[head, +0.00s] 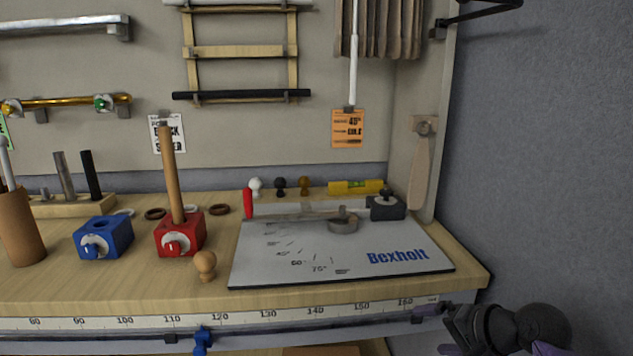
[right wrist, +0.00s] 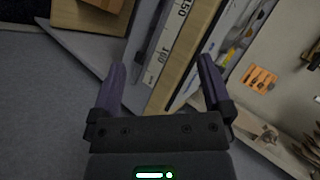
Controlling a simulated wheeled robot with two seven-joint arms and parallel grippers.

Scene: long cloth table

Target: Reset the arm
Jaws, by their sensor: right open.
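My right gripper (head: 436,330) is at the lower right of the head view, just off the front right corner of the bench. In the right wrist view its two purple fingers stand wide apart, with nothing between them (right wrist: 162,68). The bench's front edge and ruler strip show beyond the fingers. I cannot tell whether a finger touches the edge. My left gripper is not in view.
The wooden bench (head: 120,288) carries a grey Bexholt board (head: 340,262), a red block (head: 180,240) with an upright wooden rod, a blue block (head: 103,241) and a wooden knob (head: 205,265). A grey wall (head: 560,150) stands at right.

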